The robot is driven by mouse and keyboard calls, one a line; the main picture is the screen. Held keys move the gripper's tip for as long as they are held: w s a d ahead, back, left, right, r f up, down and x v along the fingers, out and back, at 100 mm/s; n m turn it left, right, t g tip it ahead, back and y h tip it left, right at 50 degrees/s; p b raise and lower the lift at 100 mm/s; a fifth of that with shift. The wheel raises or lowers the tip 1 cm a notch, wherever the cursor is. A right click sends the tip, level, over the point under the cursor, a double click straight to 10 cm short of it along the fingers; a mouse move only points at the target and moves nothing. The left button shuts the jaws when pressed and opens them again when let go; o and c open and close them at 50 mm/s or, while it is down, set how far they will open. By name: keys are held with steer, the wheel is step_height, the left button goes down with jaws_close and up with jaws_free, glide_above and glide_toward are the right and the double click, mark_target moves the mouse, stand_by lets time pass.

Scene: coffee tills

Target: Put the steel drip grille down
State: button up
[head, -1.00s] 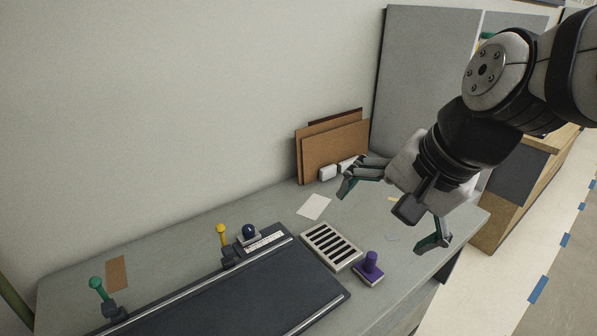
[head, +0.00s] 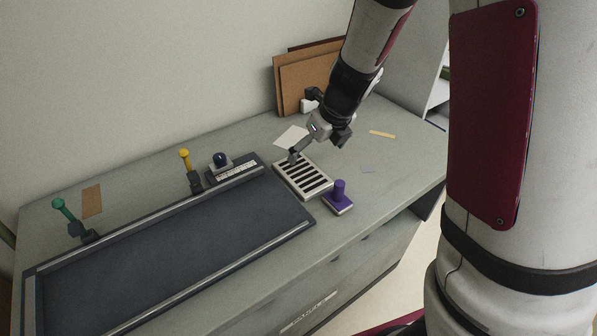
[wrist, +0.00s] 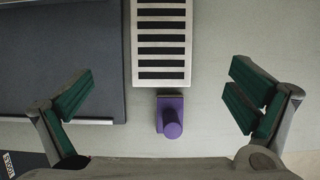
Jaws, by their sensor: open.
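The steel drip grille (head: 303,178), a pale metal plate with dark slots, lies flat on the grey counter beside the right end of the dark tray. Whether the two touch is hard to tell. My gripper (head: 294,158) is at the grille's far-left end in the head view, with part of it hidden behind its own links. The grille (wrist: 161,48) shows there at the top, cut off by the frame edge, and is not held.
A purple knob on a small plate (head: 339,196) stands close to the grille's near end. The dark tray (head: 170,245) fills the counter's left. Yellow (head: 185,157) and green (head: 62,208) handles stand behind it. Brown boards (head: 300,82) lean on the wall. The right counter is mostly clear.

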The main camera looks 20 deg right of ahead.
mark_target(303, 173)
steer(key=b+x, duration=0.5)
steer(key=x, duration=0.6)
steer(key=shift+w+f, duration=0.1)
steer(key=shift+f, duration=0.15)
steer(key=shift+c, duration=0.2)
steer(key=c, duration=1.8)
steer(key=shift+o, duration=0.2)
step_height(303, 173, up, 10)
steer(key=p, duration=0.5)
